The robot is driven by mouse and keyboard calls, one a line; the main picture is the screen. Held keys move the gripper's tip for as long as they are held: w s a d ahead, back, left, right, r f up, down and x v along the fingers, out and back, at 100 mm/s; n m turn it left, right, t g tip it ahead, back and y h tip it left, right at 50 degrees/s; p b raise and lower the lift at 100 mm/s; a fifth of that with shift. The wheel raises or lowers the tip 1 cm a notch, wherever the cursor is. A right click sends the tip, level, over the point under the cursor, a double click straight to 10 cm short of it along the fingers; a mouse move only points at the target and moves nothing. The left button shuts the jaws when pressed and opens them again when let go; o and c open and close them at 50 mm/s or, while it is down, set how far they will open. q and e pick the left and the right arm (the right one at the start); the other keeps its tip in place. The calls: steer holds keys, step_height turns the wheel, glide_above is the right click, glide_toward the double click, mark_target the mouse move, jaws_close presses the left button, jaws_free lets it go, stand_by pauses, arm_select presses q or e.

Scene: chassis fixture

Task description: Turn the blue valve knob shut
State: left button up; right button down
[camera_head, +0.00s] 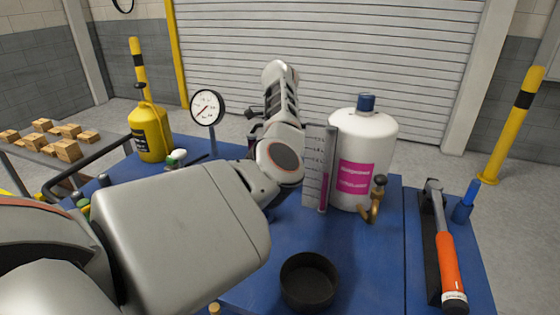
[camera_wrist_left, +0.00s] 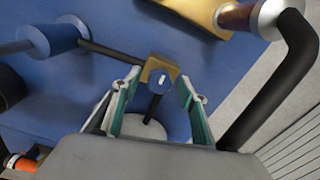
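The blue valve knob (camera_wrist_left: 163,84) has a round face with a white mark and sits against a brass block in the left wrist view. My left gripper (camera_wrist_left: 159,78) is open, its two teal-padded fingers on either side of the knob, with visible gaps. I cannot tell how deep the fingers reach around it. In the head view my left arm comes in from the left and hides the knob. Only small dark parts by the wrist show there, and the fingertips cannot be made out. My right gripper is in neither view.
On the blue bench (camera_head: 385,270) stand a white bottle (camera_head: 350,135), a gauge (camera_head: 206,106), a yellow can (camera_head: 148,130), a black bowl (camera_head: 309,282) and an orange-handled hammer (camera_head: 447,262). A black bent pipe (camera_wrist_left: 275,90) passes right of my left gripper. A side table (camera_head: 25,152) holds several wooden blocks.

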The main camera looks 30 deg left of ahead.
arm_select(q)
step_height(320, 180, up, 12)
stand_by(0.7)
stand_by(0.5)
